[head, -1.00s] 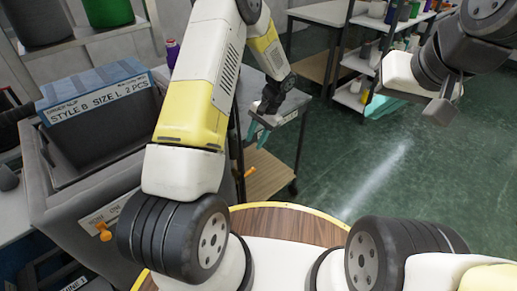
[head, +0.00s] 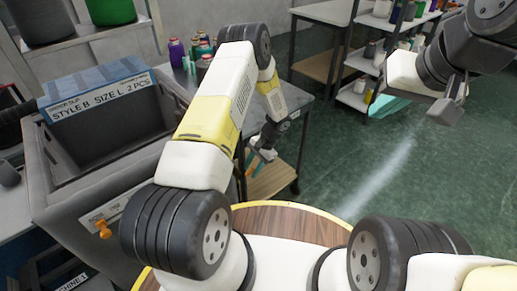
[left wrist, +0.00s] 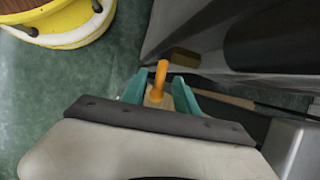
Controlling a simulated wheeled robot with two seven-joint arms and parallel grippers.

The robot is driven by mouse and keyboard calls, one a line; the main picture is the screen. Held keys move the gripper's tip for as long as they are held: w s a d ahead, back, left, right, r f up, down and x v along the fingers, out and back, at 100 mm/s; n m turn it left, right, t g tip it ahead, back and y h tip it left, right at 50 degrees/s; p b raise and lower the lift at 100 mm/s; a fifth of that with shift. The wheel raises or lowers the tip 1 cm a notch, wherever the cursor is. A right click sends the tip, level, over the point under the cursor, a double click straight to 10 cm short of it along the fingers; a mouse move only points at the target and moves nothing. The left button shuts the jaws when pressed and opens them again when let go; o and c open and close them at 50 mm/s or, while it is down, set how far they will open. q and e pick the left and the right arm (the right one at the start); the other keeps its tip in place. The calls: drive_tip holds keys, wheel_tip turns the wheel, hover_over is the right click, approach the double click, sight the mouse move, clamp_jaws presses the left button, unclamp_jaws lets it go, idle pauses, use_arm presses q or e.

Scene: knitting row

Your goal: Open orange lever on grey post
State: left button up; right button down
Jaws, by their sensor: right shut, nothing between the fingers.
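An orange lever (left wrist: 161,76) shows in the left wrist view, upright in the picture, in line with the gap between my left gripper's teal fingers. I cannot tell whether it lies between the fingertips or beyond them. A tan piece shows at its lower end; the grey post cannot be made out clearly. My left gripper (left wrist: 159,92) is open, its fingers apart on either side of the lever. My right gripper (head: 441,112) is shut and empty, held up at the right.
A table (head: 300,97) with bottles is behind my left arm.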

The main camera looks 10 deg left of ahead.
use_arm(q)
clamp_jaws()
idle(1.4)
